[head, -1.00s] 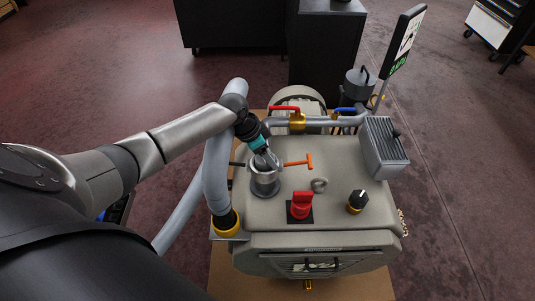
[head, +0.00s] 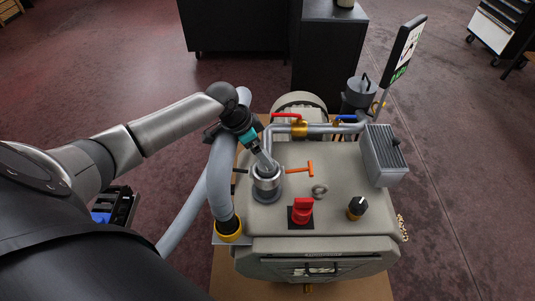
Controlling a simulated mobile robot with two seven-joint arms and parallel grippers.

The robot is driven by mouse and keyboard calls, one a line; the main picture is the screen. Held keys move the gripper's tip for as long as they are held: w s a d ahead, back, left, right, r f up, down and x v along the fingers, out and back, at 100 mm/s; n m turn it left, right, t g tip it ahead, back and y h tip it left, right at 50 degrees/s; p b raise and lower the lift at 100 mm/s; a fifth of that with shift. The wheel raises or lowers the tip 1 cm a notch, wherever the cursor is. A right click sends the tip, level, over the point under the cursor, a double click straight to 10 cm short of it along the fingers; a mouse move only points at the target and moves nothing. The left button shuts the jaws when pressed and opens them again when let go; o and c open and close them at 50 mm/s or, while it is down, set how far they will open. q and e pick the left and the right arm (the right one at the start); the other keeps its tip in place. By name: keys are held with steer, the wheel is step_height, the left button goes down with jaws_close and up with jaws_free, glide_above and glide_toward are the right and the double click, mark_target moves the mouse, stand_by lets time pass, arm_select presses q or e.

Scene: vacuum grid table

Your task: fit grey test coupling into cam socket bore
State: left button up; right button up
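The cam socket (head: 267,184) is a short metal cylinder standing upright on the beige machine top. An orange T-shaped lever (head: 301,168) sticks out on its right and a dark lever on its left. My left gripper (head: 265,166), with a teal band above its fingers, reaches down at a tilt to the socket's mouth. The grey fingertips and any grey coupling between them blend together at the rim. I cannot tell whether the fingers hold it or how deep anything sits in the bore. My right gripper is not in view.
A loose grey ring (head: 319,191), a red knob (head: 302,211) and a black knob (head: 356,207) are right of the socket. A thick grey hose (head: 221,180) stands close on the left. A pipe with a red-handled valve (head: 299,130) runs behind.

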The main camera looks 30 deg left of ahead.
arm_select(q)
steer(key=p+v, duration=0.1)
steer(key=v, duration=0.4)
steer(key=shift+r, duration=0.15)
